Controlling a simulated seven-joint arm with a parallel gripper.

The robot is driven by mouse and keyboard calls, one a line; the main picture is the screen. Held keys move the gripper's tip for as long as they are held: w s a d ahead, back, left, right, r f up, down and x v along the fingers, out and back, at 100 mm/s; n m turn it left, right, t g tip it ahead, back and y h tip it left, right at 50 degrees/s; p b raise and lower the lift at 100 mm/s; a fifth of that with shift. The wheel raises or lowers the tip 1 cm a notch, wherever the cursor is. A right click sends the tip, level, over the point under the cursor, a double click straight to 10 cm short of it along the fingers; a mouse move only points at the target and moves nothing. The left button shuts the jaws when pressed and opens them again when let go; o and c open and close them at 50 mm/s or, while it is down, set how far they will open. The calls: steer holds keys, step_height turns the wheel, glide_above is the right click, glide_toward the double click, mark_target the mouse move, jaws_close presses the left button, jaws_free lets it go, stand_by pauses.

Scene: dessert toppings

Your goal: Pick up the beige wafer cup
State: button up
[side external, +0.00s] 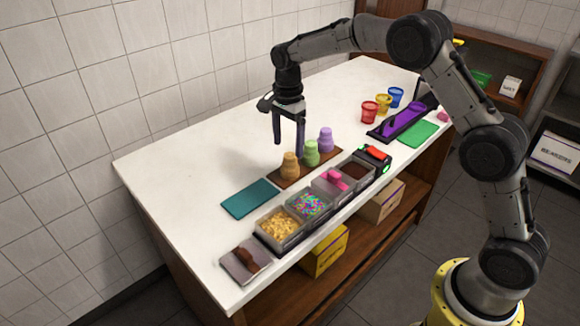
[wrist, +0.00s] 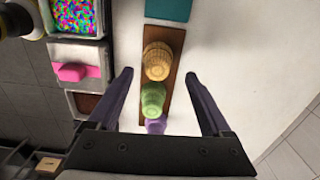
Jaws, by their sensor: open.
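The beige wafer cup (side external: 290,166) stands upright on a narrow brown board (side external: 277,181), at the end nearest the teal mat. A green cup (side external: 311,153) and a purple cup (side external: 326,140) stand in line with it. My gripper (side external: 288,148) is open and empty above the row, pointing down. In the wrist view the beige cup (wrist: 157,62) lies between and slightly beyond the fingertips (wrist: 158,75). The green cup (wrist: 152,98) is nearer the palm, and the purple cup (wrist: 156,126) is partly hidden by the gripper body.
A teal mat (side external: 250,199) lies left of the board. A row of topping bins (side external: 281,229) lines the front counter edge. Red (side external: 369,112), yellow (side external: 383,104) and blue (side external: 396,96) cups stand farther back near a purple tray (side external: 404,120). The counter behind the board is clear.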

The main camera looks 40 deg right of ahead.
mark_target(290, 155)
steer(key=shift+s+d+f, duration=0.1)
steer(key=shift+f, duration=1.25)
steer(key=shift+s+d+f, duration=0.1)
steer(key=shift+f, duration=1.25)
steer(key=c, duration=1.1)
